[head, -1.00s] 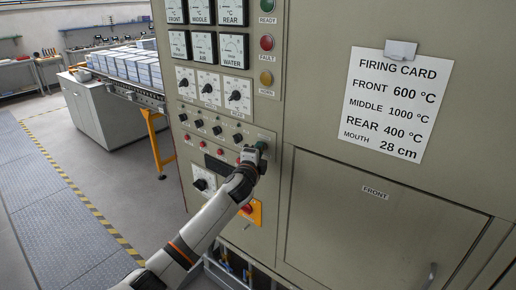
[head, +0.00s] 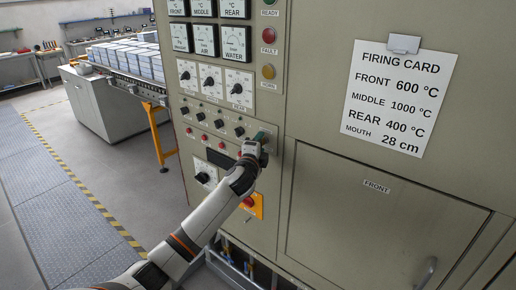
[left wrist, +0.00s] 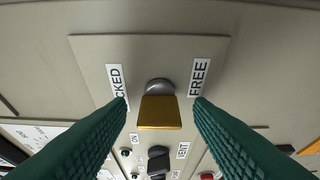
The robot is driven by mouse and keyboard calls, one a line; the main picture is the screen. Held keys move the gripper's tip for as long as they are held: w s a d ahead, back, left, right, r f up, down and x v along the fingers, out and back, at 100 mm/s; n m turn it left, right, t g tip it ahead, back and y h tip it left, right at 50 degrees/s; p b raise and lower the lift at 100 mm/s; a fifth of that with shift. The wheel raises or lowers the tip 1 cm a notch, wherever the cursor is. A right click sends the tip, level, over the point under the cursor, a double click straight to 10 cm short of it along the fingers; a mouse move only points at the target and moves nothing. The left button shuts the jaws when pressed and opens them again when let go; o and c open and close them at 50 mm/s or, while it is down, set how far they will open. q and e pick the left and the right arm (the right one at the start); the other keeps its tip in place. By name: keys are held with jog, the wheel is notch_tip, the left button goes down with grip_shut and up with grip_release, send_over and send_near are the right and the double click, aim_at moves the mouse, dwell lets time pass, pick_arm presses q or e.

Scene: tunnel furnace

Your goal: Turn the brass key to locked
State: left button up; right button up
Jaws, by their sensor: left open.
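The brass key (left wrist: 160,112) sits in a round grey lock on a panel plate in the left wrist view. Its flat brass bow faces the camera between a locked label (left wrist: 118,85), partly hidden by a finger, and a FREE label (left wrist: 199,78). My left gripper (left wrist: 161,104) is open, with one green ribbed finger on each side of the key. Gaps show between the fingers and the key. In the head view my left gripper (head: 262,138) is at the right side of the control panel and hides the key. My right gripper is not in view.
Small black knobs (head: 239,131) and red lamps are just left of my gripper. A red knob on an orange plate (head: 249,202) lies below it. The firing card (head: 400,97) and a FRONT door (head: 375,215) are to the right. Open floor lies left of the cabinet.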

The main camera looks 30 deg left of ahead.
pick_arm(q)
jog(key=b+v, duration=0.3)
jog(key=v, duration=0.9)
dwell(0.3)
